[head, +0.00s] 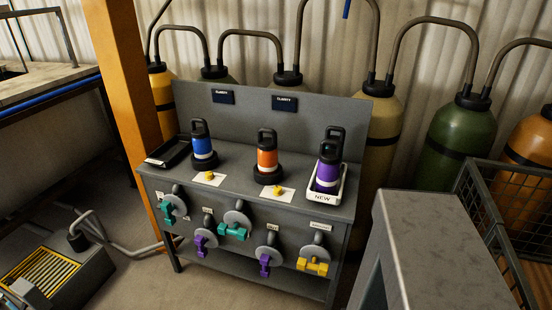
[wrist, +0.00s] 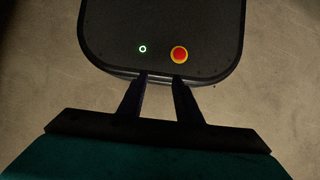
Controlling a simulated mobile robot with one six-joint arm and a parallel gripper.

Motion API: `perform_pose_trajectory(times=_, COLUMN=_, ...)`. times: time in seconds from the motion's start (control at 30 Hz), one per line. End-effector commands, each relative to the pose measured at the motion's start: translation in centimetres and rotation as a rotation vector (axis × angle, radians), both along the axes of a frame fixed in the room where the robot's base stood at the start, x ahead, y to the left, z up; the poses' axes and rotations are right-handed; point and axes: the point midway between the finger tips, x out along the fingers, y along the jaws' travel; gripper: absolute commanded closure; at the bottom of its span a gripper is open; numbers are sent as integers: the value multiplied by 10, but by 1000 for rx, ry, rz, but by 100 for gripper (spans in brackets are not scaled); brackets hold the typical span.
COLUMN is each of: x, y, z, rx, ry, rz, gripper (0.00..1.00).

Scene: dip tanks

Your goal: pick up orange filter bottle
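The orange filter bottle (head: 267,152) stands upright in a black round base on the grey bench, in the middle of the head view. It has a black cap with a loop handle. My gripper (wrist: 160,82) shows only in the wrist view, with its two dark fingers apart and nothing between them. It points down over a dark rounded panel, with a red button and a green ringed light, above the floor. The bottle is not in the wrist view, and my gripper is not in the head view.
A blue bottle (head: 203,143) stands left of the orange one. A purple bottle (head: 328,168) sits in a white tray marked NEW (head: 322,197) at right. A black tray (head: 168,154) lies at the bench's left end. Coloured valves line the front. An orange post (head: 123,80) rises at left.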

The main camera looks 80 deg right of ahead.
Motion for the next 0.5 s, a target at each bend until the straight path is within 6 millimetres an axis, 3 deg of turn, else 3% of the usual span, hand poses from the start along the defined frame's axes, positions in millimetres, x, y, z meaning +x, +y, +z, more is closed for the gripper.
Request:
perform_pose_trajectory(times=0.2, x=0, y=0, z=0, rx=0, ry=0, rz=0, gripper=69)
perform_pose_trajectory(times=0.5, x=16, y=-15, z=6, rx=-33, ry=-30, rz=-40, gripper=18)
